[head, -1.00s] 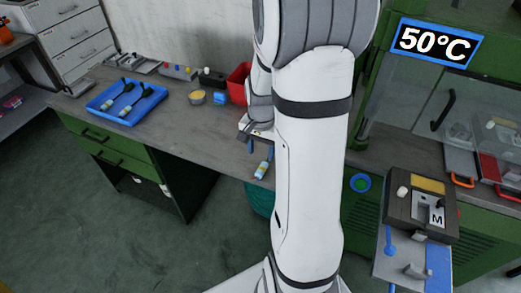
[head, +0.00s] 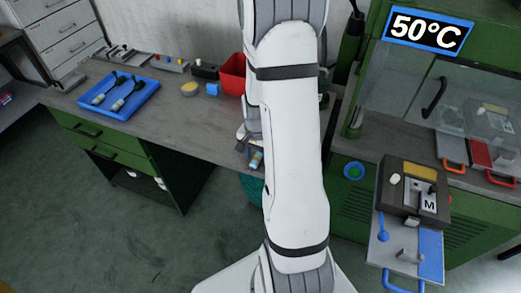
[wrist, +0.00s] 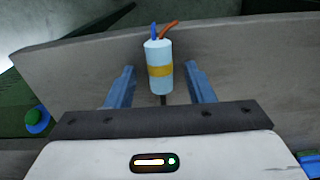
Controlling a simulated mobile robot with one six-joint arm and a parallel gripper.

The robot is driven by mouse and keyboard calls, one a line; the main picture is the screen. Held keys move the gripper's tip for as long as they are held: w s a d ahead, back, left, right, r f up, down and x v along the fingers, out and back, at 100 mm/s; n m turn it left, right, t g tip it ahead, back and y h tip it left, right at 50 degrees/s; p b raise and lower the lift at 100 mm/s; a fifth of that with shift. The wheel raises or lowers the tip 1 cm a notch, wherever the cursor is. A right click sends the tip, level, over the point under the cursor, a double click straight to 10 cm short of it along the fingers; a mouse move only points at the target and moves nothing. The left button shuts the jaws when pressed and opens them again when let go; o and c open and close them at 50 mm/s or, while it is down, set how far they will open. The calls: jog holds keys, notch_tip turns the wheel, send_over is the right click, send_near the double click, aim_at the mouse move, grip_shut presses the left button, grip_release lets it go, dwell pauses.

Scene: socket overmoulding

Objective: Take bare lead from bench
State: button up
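The bare lead (wrist: 159,72) is a pale blue cylinder with a yellow band. A blue and an orange wire stick out of its far end, and a dark cable shows at its near end. In the head view the lead (head: 256,160) is at the bench's front edge, partly beside my arm. My gripper (wrist: 160,85) has its two blue fingers apart on either side of the lead, with a visible gap on each side. In the head view my gripper is mostly hidden behind my arm. The bench (head: 190,130) has a grey top.
A blue tray (head: 88,103) with two black-ended leads lies at the bench's left. A moulding fixture (head: 395,200) marked M is at right.

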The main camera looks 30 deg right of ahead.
grip_shut()
dwell(0.3)
jog(key=shift+r, duration=0.1)
